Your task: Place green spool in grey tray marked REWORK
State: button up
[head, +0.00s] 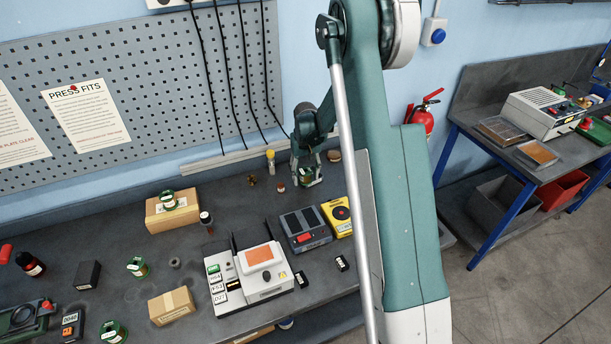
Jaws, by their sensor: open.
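My gripper (307,177) is open, low over the far part of the dark bench near the wall. A small green item (316,173) shows at its fingers; I cannot tell whether it is a spool or lies between the fingers. One green spool (168,201) stands on a cardboard box at left. Another green spool (137,267) stands on the bench in front of it, and a third (113,332) is at the bottom edge. No REWORK marking is readable. A grey bin (497,207) sits on the lower shelf of the right bench, beside a red bin.
The cardboard box (172,210), a white device (262,272), a dark grey unit (305,229) and a yellow meter (337,216) stand on the bench. A smaller carton (172,306) is at front. My arm hides the bench's right end. Floor is open between benches.

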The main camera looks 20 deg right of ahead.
aim_at(306, 170)
jog(key=shift+r, duration=0.2)
jog(key=shift+r+p, duration=0.65)
jog(key=shift+p, duration=0.05)
notch_tip(306, 170, up, 12)
jog(key=b, duration=0.1)
jog(key=shift+f, duration=0.2)
dwell(0.4)
